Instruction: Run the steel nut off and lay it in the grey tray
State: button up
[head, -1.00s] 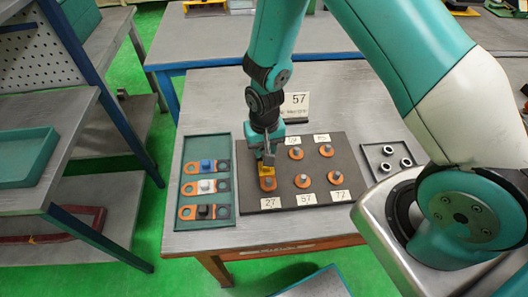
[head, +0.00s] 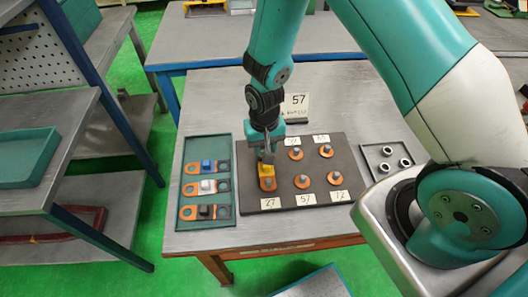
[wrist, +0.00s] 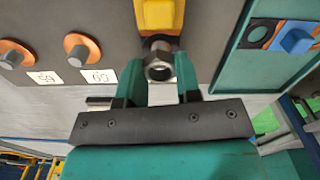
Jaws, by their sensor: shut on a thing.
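The steel nut (wrist: 159,66) is a grey hex ring, seen between the green fingers of my gripper (wrist: 160,80) in the wrist view. My gripper is shut on it. Just beyond it is a yellow-sleeved piece (wrist: 158,16), which also shows in the head view (head: 266,168) at the front left post of the dark board (head: 322,172), above the label 27. In the head view my gripper (head: 267,158) is directly over that post and hides the nut. I cannot tell whether the nut is still on its thread. The grey tray (head: 372,151) is right of the board and holds three nuts.
Several orange lugs (head: 302,181) on posts stand close by on the board, with number labels. A teal tray (head: 226,212) at the left holds lugs with blue, white and black sleeves.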

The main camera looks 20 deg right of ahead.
jog(key=shift+r+p, duration=2)
jog(key=shift+r, duration=0.85)
jog(key=shift+f, duration=0.15)
